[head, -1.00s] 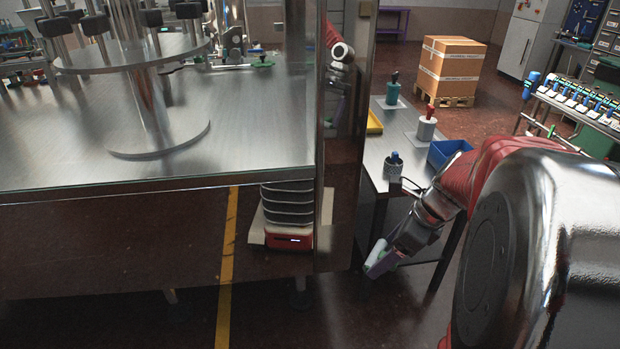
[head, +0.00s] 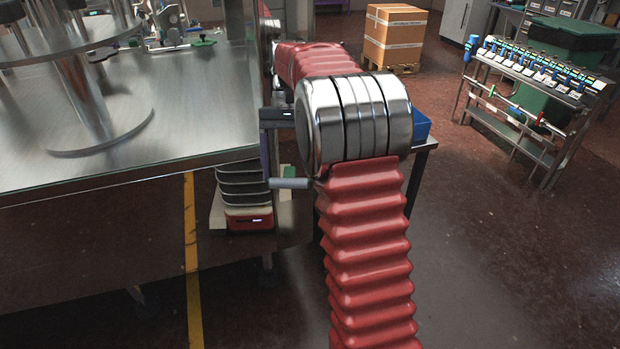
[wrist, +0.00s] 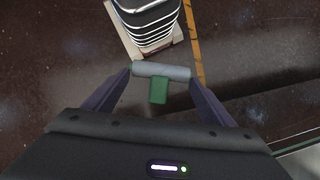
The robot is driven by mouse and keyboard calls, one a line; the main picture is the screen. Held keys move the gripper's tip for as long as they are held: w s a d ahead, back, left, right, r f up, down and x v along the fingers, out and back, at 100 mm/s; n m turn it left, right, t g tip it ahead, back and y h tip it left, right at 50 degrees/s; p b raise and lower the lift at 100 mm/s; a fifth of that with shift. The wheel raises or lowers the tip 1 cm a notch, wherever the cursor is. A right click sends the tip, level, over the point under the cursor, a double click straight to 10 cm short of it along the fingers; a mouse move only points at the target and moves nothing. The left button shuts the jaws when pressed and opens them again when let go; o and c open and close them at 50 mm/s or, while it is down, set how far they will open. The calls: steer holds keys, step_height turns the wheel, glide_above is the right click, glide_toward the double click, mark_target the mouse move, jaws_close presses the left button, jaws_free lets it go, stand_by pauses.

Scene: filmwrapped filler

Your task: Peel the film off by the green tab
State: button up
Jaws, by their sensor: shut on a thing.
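My gripper (wrist: 160,72) is shut on a grey rod-like piece (wrist: 176,71), held crosswise between the two fingertips. A green tab (wrist: 158,90) hangs from the middle of this piece. In the head view the grey piece (head: 290,183) shows left of my arm, near the table's right corner, and my gripper is partly hidden behind my arm. The steel machine table (head: 190,110) with its round pedestal fills the left. I cannot make out film on it, nor whether the grey piece is joined to anything.
A dark ribbed stack with a red base (head: 249,220) stands on the floor under the table's right end. A blue bin (head: 421,126) shows behind my arm. A tool rack (head: 530,75) and a carton (head: 398,36) stand farther back.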

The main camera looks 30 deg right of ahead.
steer(key=w+a+f+n+h, duration=0.1)
steer(key=w+a+f+n, duration=0.2)
steer(key=a, duration=0.4)
steer(key=w+a+f+n+h, duration=0.1)
steer(key=w+a+f+n, duration=0.2)
steer(key=w+a+f, duration=0.2)
steer(key=w+a, duration=0.1)
steer(key=a, duration=0.2)
steer(key=shift+a+f+n+g+h, duration=0.15)
steer(key=shift+f+n+g+h, duration=0.15)
steer(key=shift+n+g, duration=0.1)
